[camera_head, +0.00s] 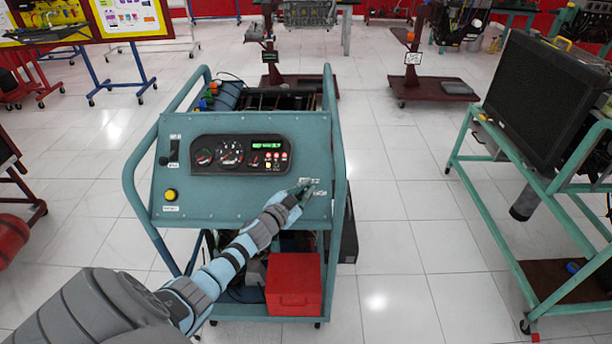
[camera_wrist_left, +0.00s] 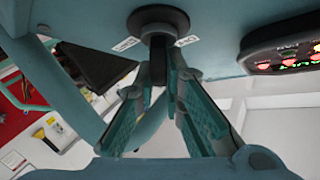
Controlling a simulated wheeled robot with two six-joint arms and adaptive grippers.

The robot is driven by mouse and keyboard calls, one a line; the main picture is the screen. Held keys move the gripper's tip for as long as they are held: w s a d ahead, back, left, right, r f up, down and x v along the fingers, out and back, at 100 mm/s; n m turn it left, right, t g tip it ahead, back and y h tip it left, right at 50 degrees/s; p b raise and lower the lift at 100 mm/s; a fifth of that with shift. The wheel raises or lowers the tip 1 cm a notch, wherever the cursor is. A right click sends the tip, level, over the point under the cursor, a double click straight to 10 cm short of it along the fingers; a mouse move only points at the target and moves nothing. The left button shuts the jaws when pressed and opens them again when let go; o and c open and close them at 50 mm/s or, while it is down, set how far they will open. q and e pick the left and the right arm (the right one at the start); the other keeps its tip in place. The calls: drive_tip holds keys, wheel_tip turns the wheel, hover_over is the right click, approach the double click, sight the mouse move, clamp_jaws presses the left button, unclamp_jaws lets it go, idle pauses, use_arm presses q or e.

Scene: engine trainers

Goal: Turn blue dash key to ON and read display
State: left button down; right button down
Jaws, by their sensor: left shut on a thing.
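The blue engine trainer (camera_head: 230,205) stands in the middle of the head view with its sloped dash panel facing me. An instrument cluster (camera_head: 240,154) on the panel has round gauges, a lit green display (camera_head: 267,145) and red and yellow lamps. My left gripper (camera_head: 304,188) is at the lower right of the panel, by small white labels. In the left wrist view its fingers (camera_wrist_left: 158,88) are shut on the key (camera_wrist_left: 158,58), below a round black switch collar (camera_wrist_left: 158,22). The display's text is too small to read. My right gripper is not in view.
A red box (camera_head: 293,283) sits low in the trainer's frame. A yellow button (camera_head: 171,195) and a black lever (camera_head: 172,150) are at the panel's left. A teal stand with a large radiator (camera_head: 545,95) is at the right. White tiled floor (camera_head: 400,240) lies clear between them.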

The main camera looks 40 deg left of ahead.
use_arm(q)
drive_tip(key=shift+r, duration=0.15)
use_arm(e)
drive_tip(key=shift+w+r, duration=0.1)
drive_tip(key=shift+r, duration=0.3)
use_arm(q)
drive_tip(key=c, duration=1.7)
unclamp_jaws()
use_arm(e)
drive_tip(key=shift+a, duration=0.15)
use_arm(q)
drive_tip(key=shift+f, duration=0.2)
